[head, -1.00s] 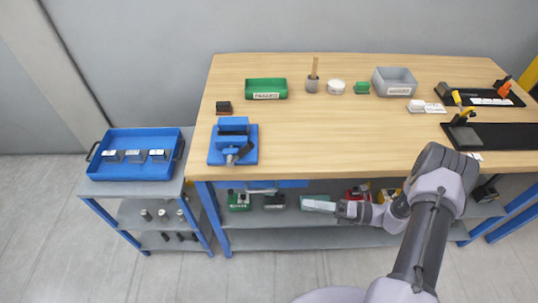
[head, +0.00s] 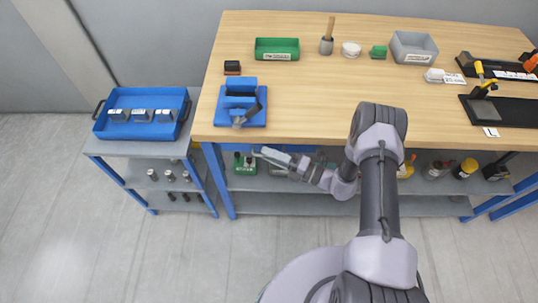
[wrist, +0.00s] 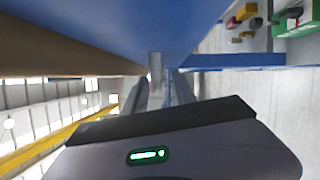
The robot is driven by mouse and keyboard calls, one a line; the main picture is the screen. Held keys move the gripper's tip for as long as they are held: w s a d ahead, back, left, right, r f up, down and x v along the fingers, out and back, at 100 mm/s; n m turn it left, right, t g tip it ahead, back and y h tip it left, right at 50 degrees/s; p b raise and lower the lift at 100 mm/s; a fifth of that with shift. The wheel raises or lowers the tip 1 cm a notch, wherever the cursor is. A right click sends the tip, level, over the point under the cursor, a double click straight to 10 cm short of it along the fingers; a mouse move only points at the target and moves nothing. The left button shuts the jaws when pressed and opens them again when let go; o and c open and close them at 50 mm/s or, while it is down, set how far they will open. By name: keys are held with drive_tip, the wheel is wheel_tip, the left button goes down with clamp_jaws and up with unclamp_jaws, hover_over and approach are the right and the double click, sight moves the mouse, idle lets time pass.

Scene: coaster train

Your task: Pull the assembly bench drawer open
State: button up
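The assembly bench (head: 330,110) has a wooden top and blue legs. In the head view its drawer front is mostly hidden under the top's front edge. In the wrist view a blue face, apparently the drawer front (wrist: 210,20), fills the upper middle. A light grey bar, likely its handle (wrist: 155,66), stands against this face. My gripper (head: 262,152) is at the bench front, just below the top's left part. In the wrist view my gripper (wrist: 157,92) has its fingers apart, with the bar between or just beyond their tips; contact is unclear.
A blue vise (head: 240,105) stands on the bench's left corner. A side cart with a blue tray (head: 100,122) is to the left. The floor in front is clear.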

drive_tip(key=shift+w+a, duration=0.1)
drive_tip(key=shift+a, duration=0.1)
clamp_jaws()
idle(1.4)
